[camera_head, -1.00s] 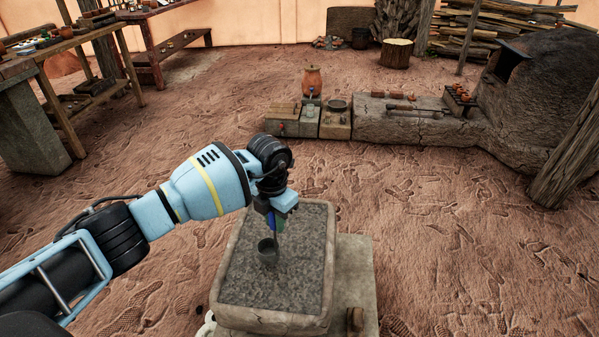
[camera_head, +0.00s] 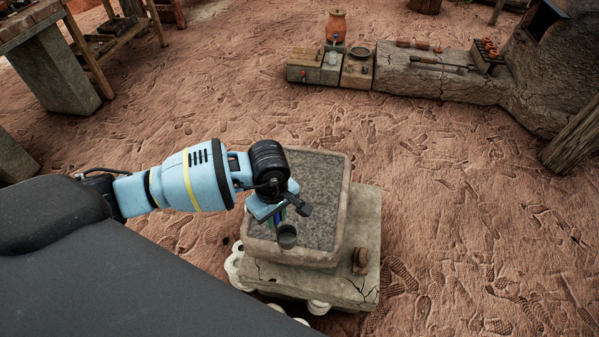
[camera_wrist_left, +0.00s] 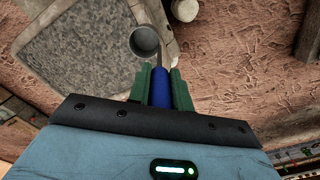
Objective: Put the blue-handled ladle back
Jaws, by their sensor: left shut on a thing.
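My left gripper (camera_head: 279,215) is shut on the blue handle of the ladle. In the left wrist view the blue handle (camera_wrist_left: 161,88) sits between the two green fingers of the gripper (camera_wrist_left: 160,85). The ladle's grey round cup (camera_wrist_left: 145,41) is at the far end of a thin shaft. In the head view the ladle's cup (camera_head: 287,236) hangs below the gripper, over the near part of the stone basin (camera_head: 343,200). I cannot tell whether the cup touches the basin. My right gripper is not in view.
The basin stands on a cracked stone block (camera_head: 368,270) with a small brown object (camera_head: 360,260) on it. Beyond lie a low stone ledge (camera_head: 440,82), small blocks and an orange jar (camera_head: 336,27). A wooden table stands at upper left. Trodden earth between is clear.

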